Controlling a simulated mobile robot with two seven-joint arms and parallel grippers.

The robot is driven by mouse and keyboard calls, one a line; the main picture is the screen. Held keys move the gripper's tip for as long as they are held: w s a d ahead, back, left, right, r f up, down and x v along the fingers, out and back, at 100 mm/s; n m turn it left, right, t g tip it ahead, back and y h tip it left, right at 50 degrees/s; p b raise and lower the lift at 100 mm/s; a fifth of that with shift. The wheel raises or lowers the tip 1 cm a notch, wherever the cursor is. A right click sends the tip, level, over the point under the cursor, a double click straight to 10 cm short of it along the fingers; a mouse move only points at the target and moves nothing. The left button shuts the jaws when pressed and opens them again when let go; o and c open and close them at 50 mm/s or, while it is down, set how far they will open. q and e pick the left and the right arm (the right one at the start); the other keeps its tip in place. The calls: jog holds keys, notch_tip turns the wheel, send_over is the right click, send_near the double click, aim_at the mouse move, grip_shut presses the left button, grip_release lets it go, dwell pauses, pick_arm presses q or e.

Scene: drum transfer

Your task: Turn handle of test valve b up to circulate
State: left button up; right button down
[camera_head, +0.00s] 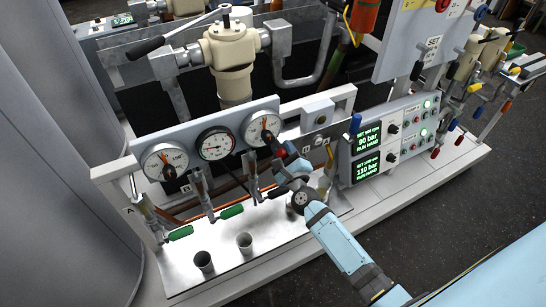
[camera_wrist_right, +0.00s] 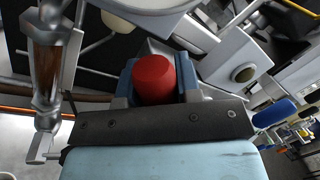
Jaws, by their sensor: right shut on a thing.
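My right gripper (camera_head: 286,165) reaches in from the lower right, just below the right-hand gauge. It is shut on a red handle (camera_head: 281,152), whose rounded red end shows between the two fingers in the right wrist view (camera_wrist_right: 153,78). My fingers hide the lower part of this handle, and I cannot read a label that names it as test valve b. Whether it points at a circulate mark cannot be told. My left gripper is not in view.
Three round gauges, left (camera_head: 164,162), middle (camera_head: 215,144) and right (camera_head: 262,129), sit on a panel. Below are green handles (camera_head: 180,232) (camera_head: 232,211) and two metal cups (camera_head: 204,262) (camera_head: 245,243). A control box (camera_head: 390,137) with green displays stands to the right of my gripper.

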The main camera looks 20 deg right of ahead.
jog(key=shift+w+d+r+m+g+h+p, duration=0.15)
jog(key=shift+d+r+m+g+p, duration=0.2)
jog(key=shift+d+m+p, duration=0.85)
jog(key=shift+d+r+m+g+h+p, duration=0.1)
jog(key=shift+d+r+m+g+p, duration=0.3)
jog(key=shift+m, duration=1.55)
jog(key=shift+w+d+r+m+g+h+p, duration=0.15)
jog(key=shift+d+r+m+p, duration=0.4)
jog(key=shift+d+m, duration=0.8)
jog(key=shift+s+a+m, duration=0.1)
jog(key=shift+a+m, duration=0.1)
jog(key=shift+m, duration=0.1)
jog(key=c, duration=1)
grip_release()
jog(key=shift+c, duration=0.2)
jog(key=shift+o, duration=1.2)
jog(key=shift+f, duration=0.3)
